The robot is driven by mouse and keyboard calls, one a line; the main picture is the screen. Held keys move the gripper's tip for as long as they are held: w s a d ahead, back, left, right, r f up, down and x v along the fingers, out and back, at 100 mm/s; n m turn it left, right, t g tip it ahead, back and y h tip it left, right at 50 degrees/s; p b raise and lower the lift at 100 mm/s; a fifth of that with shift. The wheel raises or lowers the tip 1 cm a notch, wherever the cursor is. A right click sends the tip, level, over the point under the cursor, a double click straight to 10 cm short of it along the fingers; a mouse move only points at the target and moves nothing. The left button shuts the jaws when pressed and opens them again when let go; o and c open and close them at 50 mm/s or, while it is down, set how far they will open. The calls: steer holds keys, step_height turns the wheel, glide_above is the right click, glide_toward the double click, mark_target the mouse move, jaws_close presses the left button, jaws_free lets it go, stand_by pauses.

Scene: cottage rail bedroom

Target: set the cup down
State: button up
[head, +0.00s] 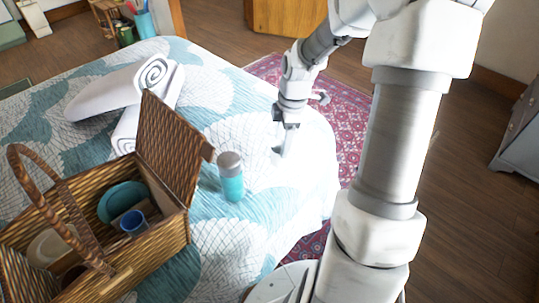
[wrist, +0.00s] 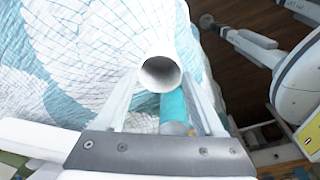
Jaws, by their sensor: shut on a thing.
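A white cup (wrist: 160,73) is held between the two fingers of my gripper (wrist: 162,84). In the wrist view I look at its round, open mouth, grey inside. In the head view my gripper (head: 284,146) points down over the right part of the bed (head: 215,262), right of the teal bottle. The cup (head: 277,151) shows there only as a small pale shape against the pale cover. I cannot tell whether its base touches the bed.
A teal bottle with a grey cap (head: 231,178) stands on the bed between my gripper and an open wicker basket (head: 125,268). The basket holds a blue cup (head: 132,222) and teal dishware. Rolled white towels (head: 107,90) lie behind. Bare cover surrounds my gripper; the bed edge is close on the right.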

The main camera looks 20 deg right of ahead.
steer(key=shift+w+a+f+b, duration=0.35)
steer(key=shift+w+f, duration=0.4)
steer(key=shift+f, duration=0.4)
steer(key=shift+w+a+f+b, duration=0.25)
steer(key=shift+w+f+b, duration=0.15)
steer(key=shift+w+f, duration=0.55)
steer(key=shift+w+a+f+b, duration=0.35)
steer(key=shift+w+f, duration=0.2)
steer(key=shift+f, duration=0.8)
steer(key=shift+f, duration=0.1)
steer(key=o, duration=1.4)
step_height(320, 180, up, 12)
steer(key=d+p, duration=0.1)
steer(key=p, duration=0.2)
steer(key=shift+s+d, duration=0.2)
steer(key=shift+s, duration=0.2)
